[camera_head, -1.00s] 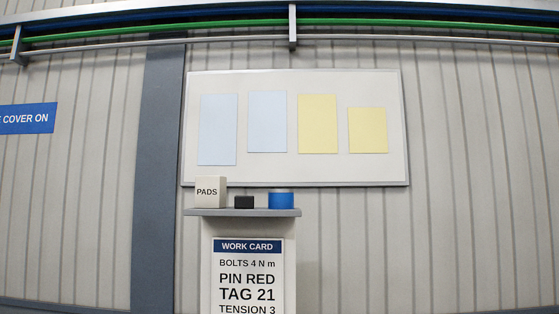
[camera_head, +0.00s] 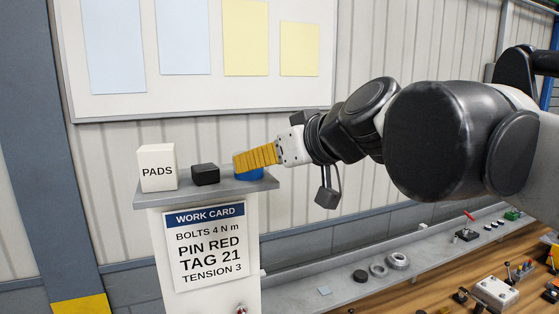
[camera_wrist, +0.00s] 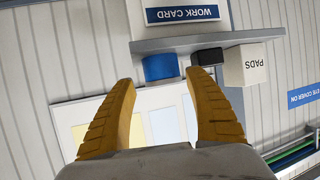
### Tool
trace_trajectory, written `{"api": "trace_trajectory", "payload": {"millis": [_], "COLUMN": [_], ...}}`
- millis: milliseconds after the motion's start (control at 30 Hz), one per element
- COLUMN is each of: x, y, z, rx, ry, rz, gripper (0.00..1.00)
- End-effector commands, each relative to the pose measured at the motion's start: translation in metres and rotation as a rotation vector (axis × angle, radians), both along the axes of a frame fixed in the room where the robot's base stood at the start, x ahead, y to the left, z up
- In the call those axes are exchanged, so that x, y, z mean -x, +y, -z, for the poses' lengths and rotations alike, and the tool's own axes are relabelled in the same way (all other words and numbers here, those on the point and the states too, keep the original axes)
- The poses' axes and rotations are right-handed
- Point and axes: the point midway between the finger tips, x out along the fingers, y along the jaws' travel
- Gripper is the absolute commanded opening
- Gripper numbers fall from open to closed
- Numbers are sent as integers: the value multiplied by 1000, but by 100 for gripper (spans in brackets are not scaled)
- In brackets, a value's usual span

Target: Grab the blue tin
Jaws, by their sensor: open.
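The blue tin (camera_head: 249,175) stands at the right end of a small grey shelf, partly hidden behind my gripper (camera_head: 241,163) in the head view. My gripper's yellow fingers reach in from the right. In the wrist view, which is upside down, the tin (camera_wrist: 161,68) shows centred between the two spread fingertips (camera_wrist: 161,77). My gripper is open and empty. I cannot tell whether the tips reach past the tin's near side, and no contact is clear.
A black block (camera_head: 205,174) stands close beside the tin, with a white PADS box (camera_head: 158,167) to its left. The grey shelf (camera_head: 180,197) sits above a work card (camera_head: 207,248). A bench (camera_head: 450,285) with small parts lies lower right.

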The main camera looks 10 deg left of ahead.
Motion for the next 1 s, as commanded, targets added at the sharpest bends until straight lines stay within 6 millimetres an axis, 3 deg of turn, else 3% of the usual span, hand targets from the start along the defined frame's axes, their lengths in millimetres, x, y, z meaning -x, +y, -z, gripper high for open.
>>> {"api": "trace_trajectory", "payload": {"millis": [400, 667, 833, 1000], "x": [-33, -35, -35, -35], "y": [35, 37, 37, 37], "z": [18, 21, 21, 21], "rx": [0, 0, 0, 0], "ry": [0, 0, 0, 1], "rz": [0, 1, 1, 0], "gripper": [63, 63, 18, 17]}}
